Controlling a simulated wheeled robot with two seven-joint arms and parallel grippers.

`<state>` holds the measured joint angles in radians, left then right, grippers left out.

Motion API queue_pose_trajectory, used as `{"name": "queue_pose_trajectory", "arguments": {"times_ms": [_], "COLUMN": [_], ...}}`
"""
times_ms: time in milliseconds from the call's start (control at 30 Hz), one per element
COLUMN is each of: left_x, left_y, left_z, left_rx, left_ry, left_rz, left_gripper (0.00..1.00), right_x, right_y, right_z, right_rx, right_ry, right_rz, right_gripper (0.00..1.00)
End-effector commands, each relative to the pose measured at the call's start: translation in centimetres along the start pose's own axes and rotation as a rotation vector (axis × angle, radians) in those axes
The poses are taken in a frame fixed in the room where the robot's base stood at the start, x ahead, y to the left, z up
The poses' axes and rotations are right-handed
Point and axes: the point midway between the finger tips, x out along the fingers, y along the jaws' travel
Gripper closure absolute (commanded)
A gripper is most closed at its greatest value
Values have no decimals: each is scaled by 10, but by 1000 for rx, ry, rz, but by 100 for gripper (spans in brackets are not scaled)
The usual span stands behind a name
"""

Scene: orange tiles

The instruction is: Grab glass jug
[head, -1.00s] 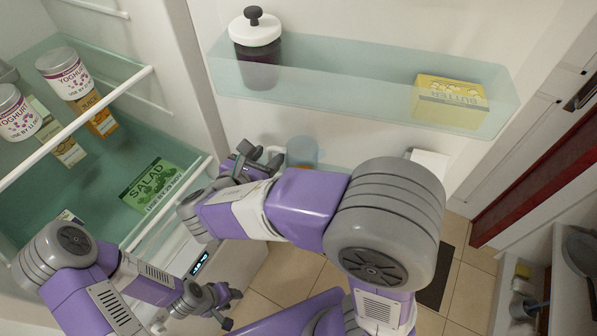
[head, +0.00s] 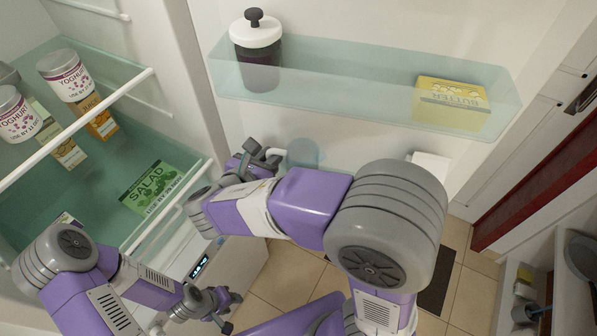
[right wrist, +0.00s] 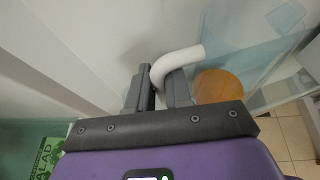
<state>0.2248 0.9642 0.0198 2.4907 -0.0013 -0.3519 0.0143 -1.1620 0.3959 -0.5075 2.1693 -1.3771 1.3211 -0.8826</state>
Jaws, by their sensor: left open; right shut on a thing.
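The glass jug (head: 304,153) is clear bluish glass with a white handle (head: 273,152). It stands out just beyond my right forearm in the head view, which hides its lower part. My right gripper (head: 254,160) is shut on the handle. In the right wrist view the curved white handle (right wrist: 182,60) passes between the two fingers, and an orange-brown round thing (right wrist: 216,88) shows beside it at the glass. My left gripper (head: 222,308) is open and empty, low in front of the fridge.
The open fridge door has a clear shelf (head: 350,92) with a dark white-lidded jar (head: 257,62) and a butter box (head: 450,103) above the jug. Fridge shelves at left hold yoghurt tubs (head: 66,75), cartons (head: 62,146) and a salad pack (head: 152,187).

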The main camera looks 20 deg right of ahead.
Motion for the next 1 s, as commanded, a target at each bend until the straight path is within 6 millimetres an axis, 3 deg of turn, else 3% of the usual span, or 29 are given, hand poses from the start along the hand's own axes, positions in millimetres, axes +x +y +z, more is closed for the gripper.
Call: {"name": "queue_pose_trajectory", "arguments": {"times_ms": [533, 1000], "left_x": [-8, -28], "left_y": [3, 10], "left_z": [0, 1], "left_rx": [0, 0], "left_ry": [0, 0], "left_rz": [0, 0], "left_gripper": [57, 57], "right_x": [-9, -27], "right_y": [0, -1], "right_z": [10, 57], "right_rx": [1, 3], "right_ry": [-1, -1], "right_rz": [1, 0], "right_gripper": [100, 100]}}
